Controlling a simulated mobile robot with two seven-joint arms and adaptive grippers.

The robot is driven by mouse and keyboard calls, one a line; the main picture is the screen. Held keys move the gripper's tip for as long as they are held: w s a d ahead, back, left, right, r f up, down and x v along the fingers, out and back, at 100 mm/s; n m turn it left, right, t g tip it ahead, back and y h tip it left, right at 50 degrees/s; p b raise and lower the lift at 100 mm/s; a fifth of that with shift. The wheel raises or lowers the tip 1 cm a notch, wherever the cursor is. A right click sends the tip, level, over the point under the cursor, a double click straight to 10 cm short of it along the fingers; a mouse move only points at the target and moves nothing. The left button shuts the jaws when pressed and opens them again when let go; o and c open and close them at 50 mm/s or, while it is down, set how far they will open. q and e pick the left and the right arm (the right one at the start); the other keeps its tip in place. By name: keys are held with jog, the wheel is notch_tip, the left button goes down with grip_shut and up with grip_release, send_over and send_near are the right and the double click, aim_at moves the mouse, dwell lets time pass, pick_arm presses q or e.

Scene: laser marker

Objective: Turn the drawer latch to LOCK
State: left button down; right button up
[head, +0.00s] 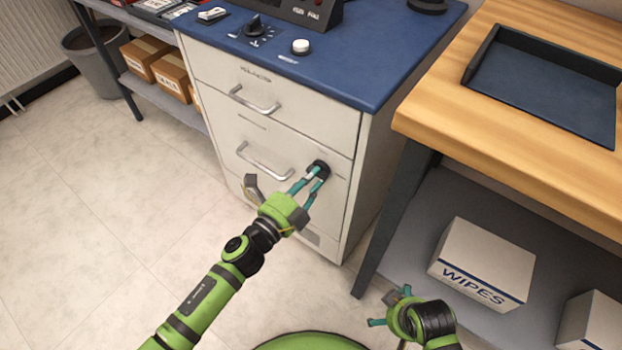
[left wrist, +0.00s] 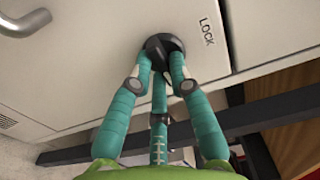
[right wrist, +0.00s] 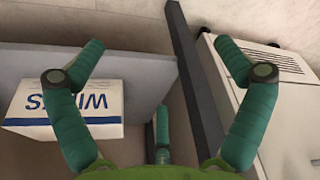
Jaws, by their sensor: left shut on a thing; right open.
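The drawer latch (head: 321,167) is a round black knob on the front of the light grey cabinet, right of the middle drawer's handle. It also shows in the left wrist view (left wrist: 164,42), with the printed word LOCK (left wrist: 207,32) to its right. My left gripper (head: 315,175) is shut on the latch, its teal fingers on either side of the knob; the fingers partly hide it, and I cannot tell its exact turn angle. My right gripper (head: 389,307) is open and empty, low at the right near the shelf; its spread fingers show in the right wrist view (right wrist: 162,60).
Two drawer handles (head: 254,102) stick out left of the latch. A wooden bench (head: 500,130) with a dark tray stands at right, its dark leg (head: 392,215) near the cabinet. A WIPES box (head: 482,265) sits on the lower shelf.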

pick_arm(q)
jog(key=shift+s+d+r+n+p, duration=0.1)
jog(key=shift+n+p, duration=1.95)
jog(key=shift+n, duration=2.4)
jog(key=shift+s+d+r+n+p, duration=0.1)
jog(key=shift+n+p, duration=1.95)
jog(key=shift+n, duration=2.4)
pick_arm(e)
notch_tip(320, 180, down, 10)
jog(key=s+d+t, duration=0.1)
jog(key=shift+s+d+f+n, duration=0.15)
jog(key=shift+f+n, duration=0.1)
jog(key=shift+n, duration=0.05)
jog(key=shift+t, duration=0.3)
pick_arm(q)
jog(key=c, duration=1.1)
grip_release()
jog(key=shift+c, duration=0.2)
